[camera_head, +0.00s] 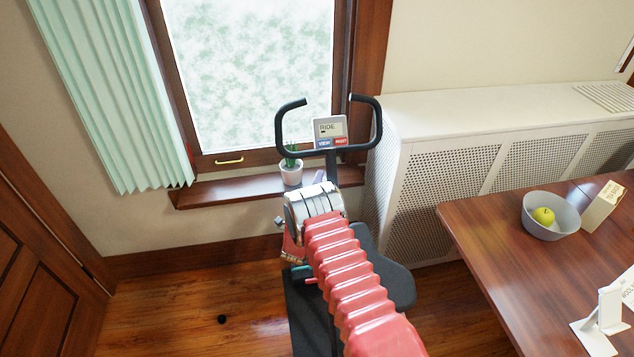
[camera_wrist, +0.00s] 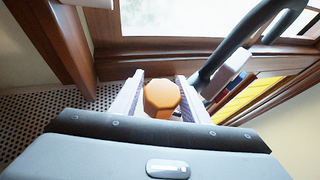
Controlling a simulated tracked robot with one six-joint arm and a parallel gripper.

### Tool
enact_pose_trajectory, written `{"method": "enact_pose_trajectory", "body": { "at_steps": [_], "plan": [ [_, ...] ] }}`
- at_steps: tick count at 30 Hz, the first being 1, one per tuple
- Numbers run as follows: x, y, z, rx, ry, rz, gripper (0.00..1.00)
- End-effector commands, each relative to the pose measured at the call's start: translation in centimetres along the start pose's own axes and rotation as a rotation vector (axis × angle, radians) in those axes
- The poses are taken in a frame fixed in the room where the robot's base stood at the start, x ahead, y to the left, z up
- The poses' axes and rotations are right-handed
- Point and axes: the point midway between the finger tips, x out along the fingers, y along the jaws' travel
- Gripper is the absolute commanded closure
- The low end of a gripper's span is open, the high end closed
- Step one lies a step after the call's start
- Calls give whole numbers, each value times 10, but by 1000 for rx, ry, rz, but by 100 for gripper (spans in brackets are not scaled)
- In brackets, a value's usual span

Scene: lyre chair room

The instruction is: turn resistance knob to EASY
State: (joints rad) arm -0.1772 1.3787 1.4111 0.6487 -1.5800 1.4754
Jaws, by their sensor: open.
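The exercise bike stands in front of the window, with its black handlebars (camera_head: 377,125) and a display (camera_head: 330,128) reading RIDE above a blue and a red button. An orange faceted knob (camera_wrist: 161,98) shows in the wrist view. My gripper (camera_wrist: 159,92) is open, with one pale finger on each side of the knob; I cannot tell whether either finger touches it. No EASY marking can be read. In the head view my red arm reaches down to the bike and hides the gripper and the knob. The bike's dark seat (camera_head: 392,280) shows right of my arm.
A potted plant (camera_head: 291,171) stands on the windowsill behind the bike. A white radiator cover (camera_head: 450,112) is close on the right. A wooden table (camera_head: 480,222) at right holds a grey bowl (camera_head: 548,228) with a green apple. Floor left of the bike is mostly clear.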

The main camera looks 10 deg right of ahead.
Motion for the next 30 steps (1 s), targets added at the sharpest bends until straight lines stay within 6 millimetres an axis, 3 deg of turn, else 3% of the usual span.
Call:
{"method": "enact_pose_trajectory", "body": {
  "at_steps": [12, 25, 26, 30],
  "plan": [
    [9, 0, 0, -1, -1, 1, 59],
    [9, 1, 0, -1, -1, 2, 88],
    [4, 1, 9, 0, -5, 3, 89],
    [7, 1, 3, -3, -4, 7, 89]
  ]
}}
